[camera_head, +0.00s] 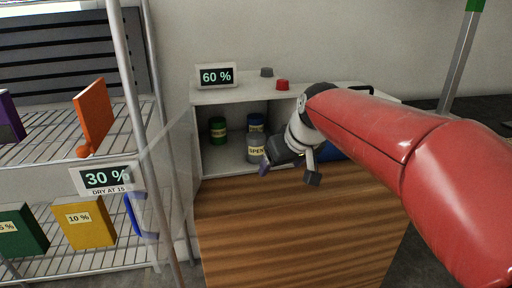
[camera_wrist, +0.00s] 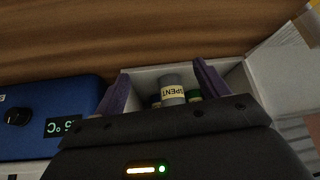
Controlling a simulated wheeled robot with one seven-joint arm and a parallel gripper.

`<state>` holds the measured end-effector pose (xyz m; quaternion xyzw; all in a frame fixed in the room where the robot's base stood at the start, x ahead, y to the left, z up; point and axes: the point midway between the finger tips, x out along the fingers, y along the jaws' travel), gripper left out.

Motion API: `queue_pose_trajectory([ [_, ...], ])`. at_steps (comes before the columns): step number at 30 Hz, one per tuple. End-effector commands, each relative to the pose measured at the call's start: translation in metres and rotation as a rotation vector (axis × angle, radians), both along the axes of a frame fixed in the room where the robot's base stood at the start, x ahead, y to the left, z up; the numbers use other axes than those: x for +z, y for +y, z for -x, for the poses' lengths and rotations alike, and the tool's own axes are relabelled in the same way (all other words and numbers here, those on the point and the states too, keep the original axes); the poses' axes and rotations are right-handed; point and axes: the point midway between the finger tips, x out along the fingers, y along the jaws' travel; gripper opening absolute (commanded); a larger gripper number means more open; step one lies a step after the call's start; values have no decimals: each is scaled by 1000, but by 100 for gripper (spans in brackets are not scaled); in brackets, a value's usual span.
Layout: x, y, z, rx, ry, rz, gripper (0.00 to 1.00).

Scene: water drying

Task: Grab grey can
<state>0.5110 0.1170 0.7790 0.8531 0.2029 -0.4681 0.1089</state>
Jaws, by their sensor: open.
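The grey can (camera_head: 254,141) stands upright in the open compartment of the white cabinet, with a pale label that reads SPENT in the wrist view (camera_wrist: 171,81). My gripper (camera_head: 288,173) is open and empty, in front of the compartment and to the right of the can in the head view. In the wrist view its two purple fingers (camera_wrist: 162,78) appear on either side of the can, with the can further off between them. No contact with the can shows.
A green can (camera_head: 218,130) and a blue can (camera_head: 256,121) stand behind the grey one. The compartment walls (camera_head: 199,150) bound the space. A blue device (camera_wrist: 45,100) with a display sits beside it. A wire rack (camera_head: 90,153) and a clear panel stand left.

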Motion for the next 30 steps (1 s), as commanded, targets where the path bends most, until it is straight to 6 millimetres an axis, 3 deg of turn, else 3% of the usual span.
queue_pose_trajectory([
  [12, 2, 32, -58, 13, -3, 4, 74],
  [20, 1, 41, -76, 12, -3, 4, 74],
  [27, 1, 59, -111, 12, -2, 5, 74],
  [30, -6, 62, -116, 13, -2, 4, 74],
])
